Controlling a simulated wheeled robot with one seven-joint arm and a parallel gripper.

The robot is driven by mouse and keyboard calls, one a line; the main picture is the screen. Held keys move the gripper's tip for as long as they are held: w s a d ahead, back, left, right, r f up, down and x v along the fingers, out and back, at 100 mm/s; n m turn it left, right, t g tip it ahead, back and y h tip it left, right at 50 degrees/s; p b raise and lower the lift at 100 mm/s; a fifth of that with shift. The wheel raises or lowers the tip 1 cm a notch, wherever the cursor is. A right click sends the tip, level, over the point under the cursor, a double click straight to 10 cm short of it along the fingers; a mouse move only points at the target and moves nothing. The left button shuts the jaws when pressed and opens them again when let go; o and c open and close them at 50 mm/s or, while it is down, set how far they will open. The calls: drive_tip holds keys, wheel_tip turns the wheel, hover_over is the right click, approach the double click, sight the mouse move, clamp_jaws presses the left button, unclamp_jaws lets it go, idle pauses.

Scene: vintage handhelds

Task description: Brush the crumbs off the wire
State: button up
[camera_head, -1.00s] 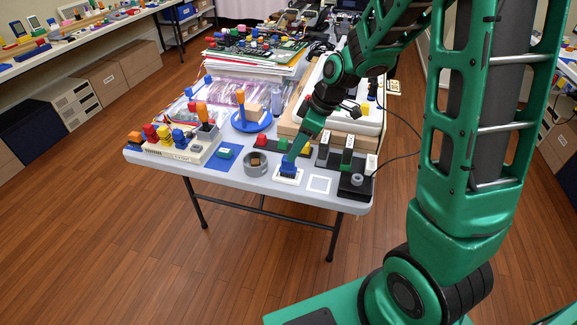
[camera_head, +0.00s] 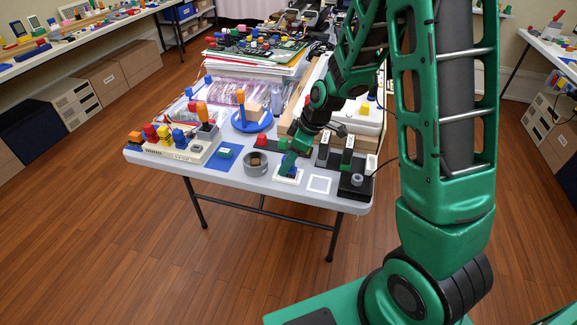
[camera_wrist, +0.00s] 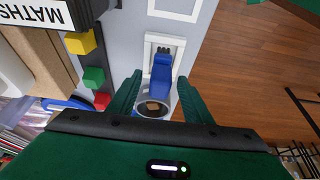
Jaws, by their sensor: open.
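A blue piece (camera_wrist: 161,68) with a dark, bristle-like end lies in a white frame (camera_wrist: 150,46) on the grey table. My gripper (camera_wrist: 158,78) is open, with its green fingers on either side of the blue piece; I cannot tell whether they touch it. In the head view my gripper (camera_head: 289,164) is low over the white frame (camera_head: 288,178) and hides most of the blue piece. A grey round cup (camera_head: 256,169) with something brown inside stands just left of it; the cup also shows in the wrist view (camera_wrist: 140,97). I cannot make out a wire with crumbs.
A white square outline (camera_head: 319,184) lies right of the white frame. A black stand with a grey ring (camera_head: 357,180) is at the table's right corner. Red, green and yellow blocks (camera_wrist: 93,77) stand behind. A blue mat (camera_head: 222,163) lies left of the cup.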

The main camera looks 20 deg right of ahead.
drive_tip(key=c, duration=1.1)
drive_tip(key=shift+r, duration=2.5)
drive_tip(key=shift+c, duration=0.2)
